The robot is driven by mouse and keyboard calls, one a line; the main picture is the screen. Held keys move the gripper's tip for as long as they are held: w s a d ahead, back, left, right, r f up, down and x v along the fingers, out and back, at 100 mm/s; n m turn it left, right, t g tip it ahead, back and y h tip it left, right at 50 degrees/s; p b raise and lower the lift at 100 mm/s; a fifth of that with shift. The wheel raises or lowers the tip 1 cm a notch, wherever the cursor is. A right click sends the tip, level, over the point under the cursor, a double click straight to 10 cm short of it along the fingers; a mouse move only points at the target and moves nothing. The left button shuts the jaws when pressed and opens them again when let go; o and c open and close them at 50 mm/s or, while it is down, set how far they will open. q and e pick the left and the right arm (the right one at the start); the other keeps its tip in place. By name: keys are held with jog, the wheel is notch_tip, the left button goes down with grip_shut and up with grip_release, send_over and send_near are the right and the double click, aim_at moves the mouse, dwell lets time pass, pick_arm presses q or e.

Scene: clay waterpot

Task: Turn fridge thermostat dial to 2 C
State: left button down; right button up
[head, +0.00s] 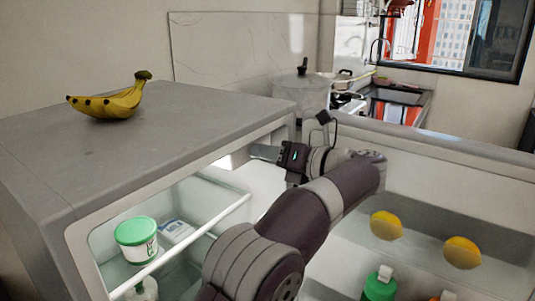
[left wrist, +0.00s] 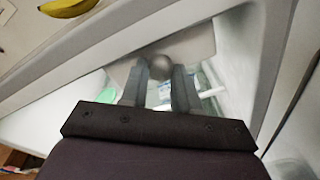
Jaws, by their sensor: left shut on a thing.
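The open fridge (head: 150,115) has its door (head: 430,160) swung out to the right. My left arm crosses the opening, and my left gripper (head: 262,152) reaches into the upper part of the compartment. In the left wrist view my left gripper (left wrist: 160,82) has its fingers shut on a round grey knob, the thermostat dial (left wrist: 160,64), with one finger on each side. The dial is hidden in the head view. Its markings and setting cannot be read. My right gripper is not in view.
Bananas (head: 112,101) lie on the fridge top. The door and compartment walls lie close around my arm.

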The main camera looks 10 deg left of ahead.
pick_arm(q)
jog(key=c, duration=1.1)
grip_release()
jog(key=shift+d, duration=0.1)
jog(key=p+v, duration=0.1)
jog(key=v, duration=1.1)
jog(key=shift+d, duration=0.3)
